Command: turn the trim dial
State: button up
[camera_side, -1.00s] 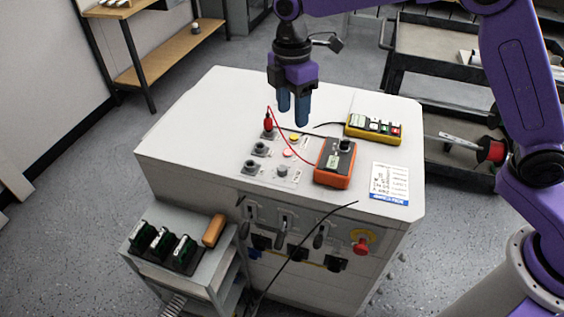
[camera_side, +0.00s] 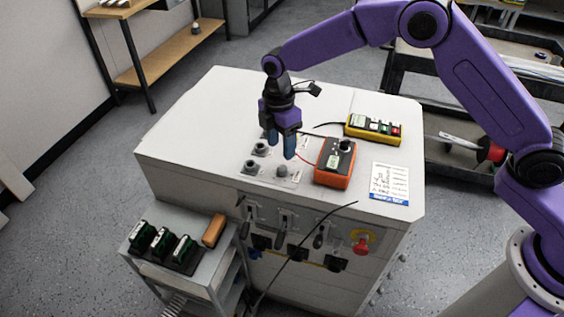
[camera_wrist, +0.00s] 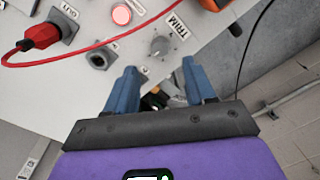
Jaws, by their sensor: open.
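The trim dial (camera_wrist: 159,46) is a small grey knob with a pointer, marked TRIM, on the cabinet's top panel. In the side view the dial (camera_side: 282,171) sits near the front edge of the cabinet top. My gripper (camera_side: 281,148) is open and empty, fingers pointing down, above the panel and close to the dial. In the wrist view the dial lies just beyond the gap between the blue fingertips (camera_wrist: 159,68). I see no contact with it.
A red plug (camera_wrist: 42,36) with a red lead stands left of a lit red button (camera_wrist: 122,14). Grey sockets (camera_side: 261,149) are beside the fingers. The orange meter (camera_side: 335,165) is close on the right. A yellow button box (camera_side: 373,129) lies behind it.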

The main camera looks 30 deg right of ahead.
aim_at(282, 168)
notch_tip(282, 168, down, 7)
jog(key=shift+s+r, duration=0.1)
jog(key=shift+s, duration=0.05)
jog(key=shift+c, duration=0.3)
grip_shut()
